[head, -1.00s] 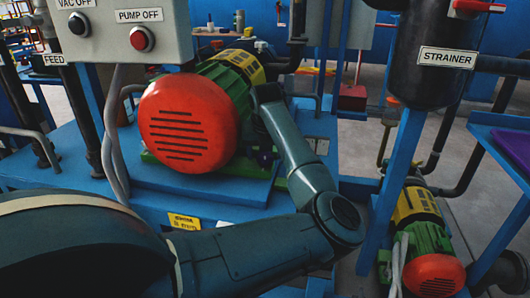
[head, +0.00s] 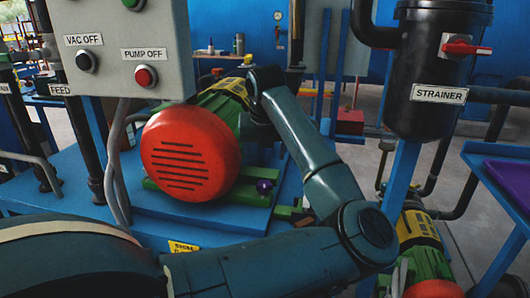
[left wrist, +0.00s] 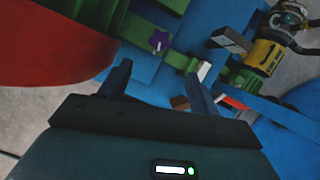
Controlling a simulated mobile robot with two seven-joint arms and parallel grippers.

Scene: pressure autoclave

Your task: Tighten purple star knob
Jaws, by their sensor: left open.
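The purple star knob (head: 264,186) sits on the green mount at the right foot of the red-faced pump motor (head: 190,155). In the left wrist view the knob (left wrist: 159,41) lies ahead of my left gripper (left wrist: 157,80), beyond the gap between its fingertips. The left fingers are apart with nothing between them, and they do not touch the knob. In the head view my left arm reaches over beside the motor, and its jaws are not clear there. The right gripper is not in view.
A grey control box (head: 125,45) with a red PUMP OFF button stands at the left. The black strainer (head: 430,75) and its blue post stand at the right. A second green and yellow motor (head: 415,230) is low on the right. Blue base plate surrounds the mount.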

